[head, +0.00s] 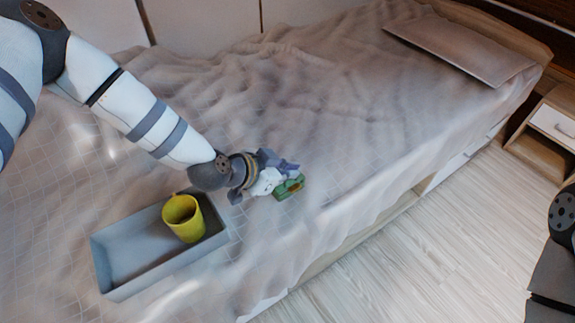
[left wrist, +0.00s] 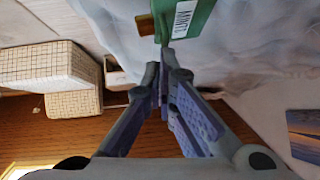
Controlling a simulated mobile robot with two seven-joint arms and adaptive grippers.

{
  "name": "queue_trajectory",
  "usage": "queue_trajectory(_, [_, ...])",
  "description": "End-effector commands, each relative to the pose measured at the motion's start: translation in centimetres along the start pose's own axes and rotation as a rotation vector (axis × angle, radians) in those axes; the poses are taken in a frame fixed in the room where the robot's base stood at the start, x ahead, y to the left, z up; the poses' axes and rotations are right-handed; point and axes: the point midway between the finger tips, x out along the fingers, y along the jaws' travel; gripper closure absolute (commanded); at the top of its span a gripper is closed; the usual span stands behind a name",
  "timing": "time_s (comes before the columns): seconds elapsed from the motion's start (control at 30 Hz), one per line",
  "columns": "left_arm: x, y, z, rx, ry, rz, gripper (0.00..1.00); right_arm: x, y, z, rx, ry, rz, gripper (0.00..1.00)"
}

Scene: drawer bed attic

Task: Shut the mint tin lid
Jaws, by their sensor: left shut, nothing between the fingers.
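The mint tin (head: 289,187) is a small green box on the bed, with a brown-orange patch showing inside its green edges. In the left wrist view, a green face of the mint tin (left wrist: 190,20) with a white "MINTS" label stands at the top, next to a small gold-brown part. How far the lid stands open is hard to tell. My left gripper (head: 284,172) is right at the tin, partly hiding it. In the left wrist view its fingers (left wrist: 164,55) are closed together with nothing between them, just below the green face. My right gripper is out of the picture.
A grey tray (head: 118,293) holding a yellow cup (head: 183,217) lies on the bed, left of and nearer than the tin. The rumpled bed cover (head: 330,110) is clear beyond the tin. The bed's edge drops to a wooden floor (head: 400,265) on the right.

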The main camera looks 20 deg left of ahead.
Motion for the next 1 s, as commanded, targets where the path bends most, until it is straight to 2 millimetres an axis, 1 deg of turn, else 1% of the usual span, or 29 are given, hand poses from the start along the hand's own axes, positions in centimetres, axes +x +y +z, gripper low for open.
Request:
queue_trajectory(0.3, [0.0,0.0,0.0,0.001,0.002,-0.001,1.0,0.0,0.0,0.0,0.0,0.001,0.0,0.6])
queue_trajectory(0.5, [1.1,0.9,1.2,0.002,-0.001,0.002,1.0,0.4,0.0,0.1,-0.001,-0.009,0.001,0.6])
queue_trajectory(0.83, [0.9,0.9,1.2,-0.001,-0.005,0.004,1.0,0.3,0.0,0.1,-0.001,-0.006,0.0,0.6])
queue_trajectory(1.0, [0.3,0.8,0.5,0.002,-0.004,0.003,1.0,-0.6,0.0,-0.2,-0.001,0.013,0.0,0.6])
